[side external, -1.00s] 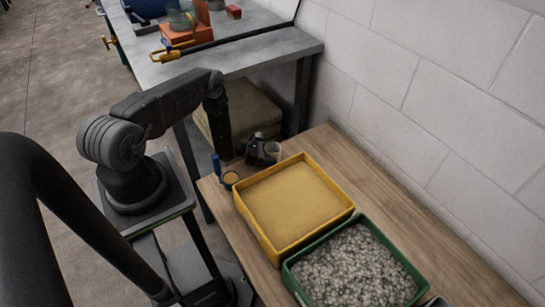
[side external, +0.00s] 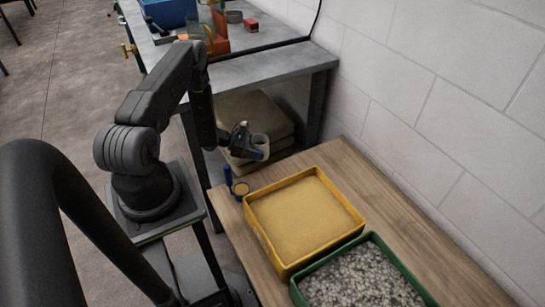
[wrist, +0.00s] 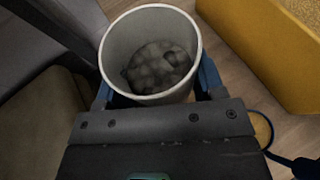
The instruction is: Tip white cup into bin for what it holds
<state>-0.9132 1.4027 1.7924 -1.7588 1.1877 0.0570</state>
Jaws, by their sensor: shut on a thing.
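My gripper (side external: 252,150) is shut on the white cup (side external: 261,140), holding it above the far end of the wooden table. In the wrist view, the cup (wrist: 150,22) sits between the blue fingers, with its open mouth in sight. It holds grey, pebble-like pieces (wrist: 158,68) low inside. A yellow bin (side external: 338,217) filled with tan, sand-like material stands on the table, nearer the camera than the cup. The yellow bin also shows in the wrist view (wrist: 275,60).
A small round holder with a blue upright part (side external: 240,188) stands on the table left of the yellow bin. A white block wall (side external: 440,110) runs along the right. A grey workbench (side external: 270,68) with several items is behind.

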